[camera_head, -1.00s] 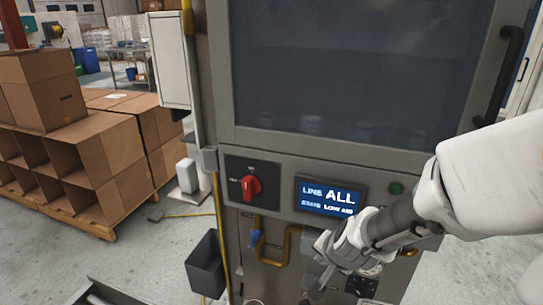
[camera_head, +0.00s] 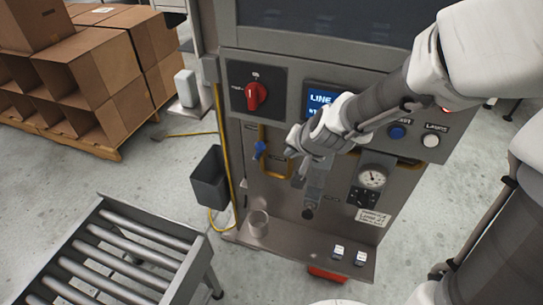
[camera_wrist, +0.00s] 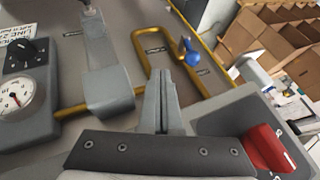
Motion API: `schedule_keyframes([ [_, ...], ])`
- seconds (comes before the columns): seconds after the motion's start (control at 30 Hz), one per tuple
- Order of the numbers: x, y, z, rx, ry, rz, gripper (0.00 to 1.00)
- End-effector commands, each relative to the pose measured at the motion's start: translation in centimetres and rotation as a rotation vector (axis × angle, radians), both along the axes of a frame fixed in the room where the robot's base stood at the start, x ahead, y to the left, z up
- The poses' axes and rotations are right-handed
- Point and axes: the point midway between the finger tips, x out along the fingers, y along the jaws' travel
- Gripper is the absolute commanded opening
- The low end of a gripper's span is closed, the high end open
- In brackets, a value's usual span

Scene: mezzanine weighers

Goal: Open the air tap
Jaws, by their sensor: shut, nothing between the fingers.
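The air tap, with a blue handle (camera_head: 259,150), sits on the yellow pipe (camera_head: 262,134) on the left of the machine's lower front panel. In the wrist view the blue handle (camera_wrist: 190,54) shows beyond the fingertips, a little to the right. My gripper (camera_head: 297,172) is in front of the panel, to the right of the tap, and apart from the handle. Its fingers are together and empty in the wrist view (camera_wrist: 161,78).
A red rotary switch (camera_head: 256,97) is above the tap. A pressure gauge (camera_head: 372,178) is right of my gripper. A shelf with a clear cup (camera_head: 258,223) juts out below. A grey bin (camera_head: 210,178) and a roller conveyor (camera_head: 130,255) stand left.

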Motion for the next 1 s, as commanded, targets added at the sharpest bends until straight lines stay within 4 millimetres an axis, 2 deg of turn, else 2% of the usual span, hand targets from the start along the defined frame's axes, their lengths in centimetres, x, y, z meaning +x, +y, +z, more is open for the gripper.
schedule_keyframes([
  [0.03, 0.3, 0.2, -1.0, -0.001, -0.001, 0.003, 0.00],
  [0.8, 3.3, 1.4, -4.8, 0.000, 0.000, 0.004, 0.00],
  [1.0, 3.7, 2.1, -4.5, 0.001, 0.000, 0.003, 0.00],
])
